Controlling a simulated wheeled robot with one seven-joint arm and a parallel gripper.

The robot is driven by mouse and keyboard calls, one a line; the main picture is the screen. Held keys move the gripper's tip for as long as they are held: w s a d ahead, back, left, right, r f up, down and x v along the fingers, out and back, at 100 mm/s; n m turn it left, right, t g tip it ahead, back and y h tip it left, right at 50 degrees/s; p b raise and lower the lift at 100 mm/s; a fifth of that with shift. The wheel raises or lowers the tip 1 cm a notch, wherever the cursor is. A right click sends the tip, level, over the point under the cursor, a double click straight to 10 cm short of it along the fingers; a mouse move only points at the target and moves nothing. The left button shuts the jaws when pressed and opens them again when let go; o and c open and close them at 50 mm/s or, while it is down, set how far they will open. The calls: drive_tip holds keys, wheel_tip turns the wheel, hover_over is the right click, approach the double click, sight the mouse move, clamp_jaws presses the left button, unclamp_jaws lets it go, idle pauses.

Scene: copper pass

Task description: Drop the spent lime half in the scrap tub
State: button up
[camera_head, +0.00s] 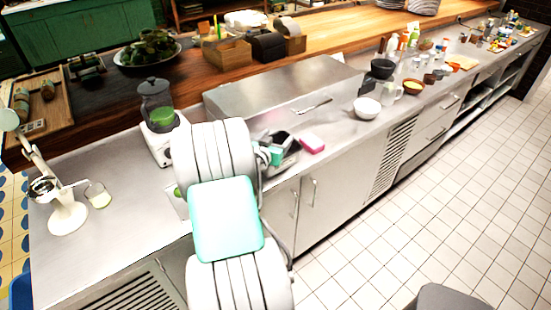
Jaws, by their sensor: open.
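My arm stands in the middle of the head view and covers part of the steel counter.
A white citrus press (66,214) and a glass (98,196) stand at the left. A blender (160,120) stands behind my arm. A pink sponge (312,143) and a white bowl (367,108) are to the right. The counter's front left is clear.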

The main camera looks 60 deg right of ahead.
drive_tip(key=b+v, duration=0.1)
drive_tip(key=v, duration=0.5)
